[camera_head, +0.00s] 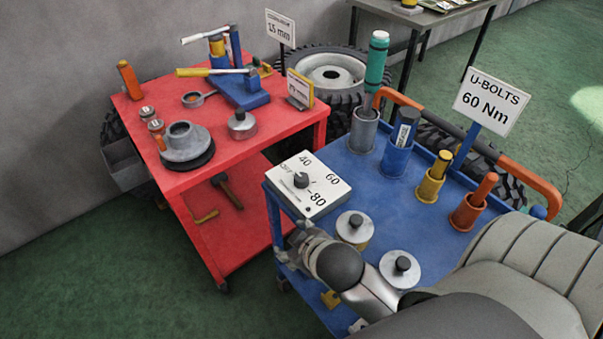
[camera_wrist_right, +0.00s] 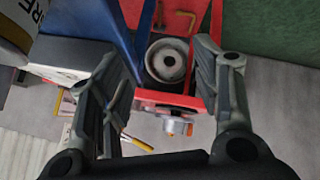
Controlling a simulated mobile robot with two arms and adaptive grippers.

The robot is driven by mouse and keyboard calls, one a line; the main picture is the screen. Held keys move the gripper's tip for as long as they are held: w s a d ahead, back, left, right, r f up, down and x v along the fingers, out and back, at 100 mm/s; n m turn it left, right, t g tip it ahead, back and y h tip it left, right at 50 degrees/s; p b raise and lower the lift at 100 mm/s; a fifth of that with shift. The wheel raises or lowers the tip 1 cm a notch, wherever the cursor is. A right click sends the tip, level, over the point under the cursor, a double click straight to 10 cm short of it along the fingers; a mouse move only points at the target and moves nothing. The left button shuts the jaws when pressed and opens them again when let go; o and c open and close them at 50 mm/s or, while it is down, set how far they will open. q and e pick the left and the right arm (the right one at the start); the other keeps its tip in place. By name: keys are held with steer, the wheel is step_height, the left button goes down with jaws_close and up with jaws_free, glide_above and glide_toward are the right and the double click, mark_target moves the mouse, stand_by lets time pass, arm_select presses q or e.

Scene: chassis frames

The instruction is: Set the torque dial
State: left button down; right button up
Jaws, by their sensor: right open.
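The torque dial is a white box (camera_head: 318,194) on the near left corner of the blue cart, with a black round knob (camera_head: 301,180) on top. Its face has the marks 40, 60 and 80; the knob's exact setting is too small to read. A sign (camera_head: 491,101) on the cart reads "U-BOLTS 60 Nm". My right gripper (camera_head: 300,243) is at the cart's near left edge, in front of and below the dial, apart from the knob. In the right wrist view its two fingers (camera_wrist_right: 160,75) are spread with nothing gripped between them. My left gripper is out of view.
The blue cart (camera_head: 358,183) carries several coloured sockets at the back and two lidded round tins (camera_head: 355,229) beside the dial. A red cart (camera_head: 262,134) with tools and parts stands to the left. Tyres (camera_head: 333,75) and a grey table (camera_head: 425,18) are behind.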

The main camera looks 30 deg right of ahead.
steer(key=w+a+r+n+t+y, duration=0.25)
steer(key=w+r+n+t, duration=0.25)
steer(key=w+r, duration=0.4)
steer(key=w+a+r+n+t+y, duration=0.1)
steer(key=w+a+r+n+t, duration=0.45)
steer(key=r, duration=0.55)
steer(key=a+r+n+g+y, duration=0.3)
steer(key=a+r+n+y, duration=0.5)
steer(key=n+y, duration=0.55)
steer(key=n+g+h, duration=1.6)
steer(key=n, duration=0.6)
glide_above(301, 177)
step_height(301, 177, down, 15)
step_height(301, 177, down, 10)
steer(key=shift+p, duration=0.95)
